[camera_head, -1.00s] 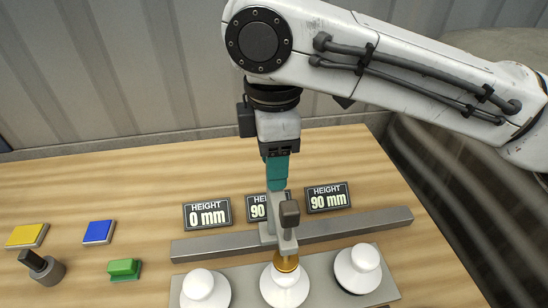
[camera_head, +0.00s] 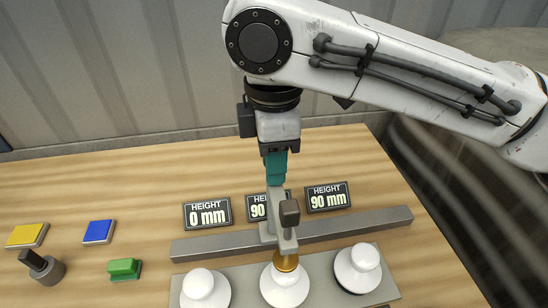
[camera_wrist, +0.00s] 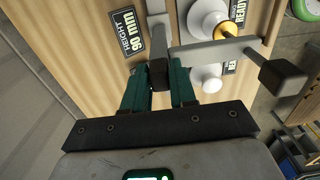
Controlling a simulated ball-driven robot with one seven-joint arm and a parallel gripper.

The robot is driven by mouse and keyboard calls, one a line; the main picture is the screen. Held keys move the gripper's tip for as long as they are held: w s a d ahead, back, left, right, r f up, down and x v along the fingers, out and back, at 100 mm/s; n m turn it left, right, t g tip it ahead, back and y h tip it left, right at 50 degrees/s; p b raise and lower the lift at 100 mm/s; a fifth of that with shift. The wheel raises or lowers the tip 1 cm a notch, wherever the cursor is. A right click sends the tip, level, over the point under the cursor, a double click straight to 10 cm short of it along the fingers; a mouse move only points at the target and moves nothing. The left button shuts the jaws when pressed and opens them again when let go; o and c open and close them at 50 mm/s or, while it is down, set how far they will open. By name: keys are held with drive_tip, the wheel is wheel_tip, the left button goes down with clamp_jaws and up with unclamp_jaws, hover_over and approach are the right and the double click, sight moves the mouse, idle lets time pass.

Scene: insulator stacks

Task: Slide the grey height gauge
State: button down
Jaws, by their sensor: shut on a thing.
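The grey height gauge (camera_head: 279,215) stands on the grey rail (camera_head: 355,227), in front of the middle display. Its arm reaches toward me over the middle white insulator stack (camera_head: 285,285), with a brass tip (camera_head: 286,263) at the stack's top. My gripper (camera_head: 277,180) is above the gauge with its teal fingers shut on the gauge's upper part. In the wrist view my gripper (camera_wrist: 159,80) closes on a dark block of the gauge (camera_wrist: 215,51). The fingers partly hide the gauge's top.
A left stack (camera_head: 205,288) and a right stack (camera_head: 358,267) stand beside the middle one on a grey plate. The left display (camera_head: 207,214) reads 0 mm; the right one (camera_head: 327,197) reads 90 mm. Yellow, blue and green blocks and a dark knob lie at left.

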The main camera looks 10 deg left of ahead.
drive_tip(key=s+a+p, duration=0.3)
drive_tip(key=a+p, duration=0.2)
drive_tip(key=a, duration=0.8)
drive_tip(key=shift+s+a, duration=0.2)
drive_tip(key=shift+s, duration=0.15)
drive_tip(key=c, duration=1)
unclamp_jaws()
wheel_tip(320, 180, up, 11)
drive_tip(key=shift+b, duration=0.3)
drive_tip(key=shift+f, duration=0.2)
